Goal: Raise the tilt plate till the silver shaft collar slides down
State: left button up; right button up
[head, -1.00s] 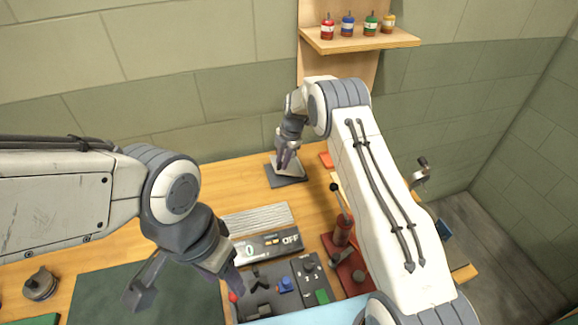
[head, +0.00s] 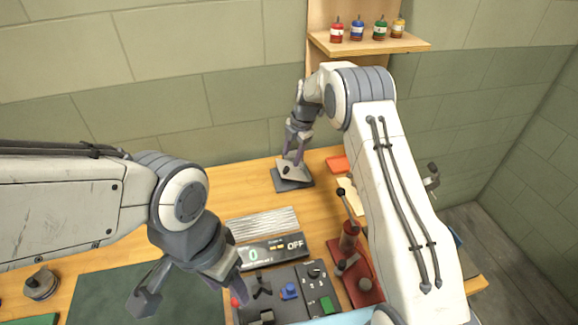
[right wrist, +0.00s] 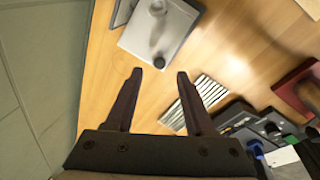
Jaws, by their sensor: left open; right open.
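The tilt plate (head: 298,173) is a light grey plate on a dark base at the back of the bench. It also shows at the top of the right wrist view (right wrist: 185,25). A small grey upright piece (right wrist: 157,12) sits on it, blurred; I cannot tell for sure that it is the silver shaft collar. My right gripper (head: 297,152) is open and empty, pointing down just above the plate. In the right wrist view its fingers (right wrist: 160,75) stand apart with bare wood between them. My left gripper (head: 192,298) is open and empty over the front of the bench.
A ribbed silver block (head: 262,222), a display reading 0 and OFF (head: 272,252) and a dark control panel (head: 278,305) lie in the middle. A red lever device (head: 352,260) stands beside my right arm. A shelf (head: 370,42) holds several small bottles. A green mat (head: 110,295) lies front left.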

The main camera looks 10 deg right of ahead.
jog(key=shift+b+v, duration=0.55)
jog(key=shift+v, duration=2.1)
jog(key=s+a+r+m+g, duration=0.1)
jog(key=s+a+r+m, duration=0.3)
jog(key=s+a, duration=0.5)
jog(key=s+a+r+m, duration=0.4)
jog(key=s+a+r, duration=0.1)
jog(key=s, duration=0.8)
jog(key=s+d+f+m+h, duration=0.1)
jog(key=s+m, duration=0.7)
jog(key=s, duration=1.4)
jog(key=shift+d+f, duration=0.65)
jog(key=shift+d, duration=0.55)
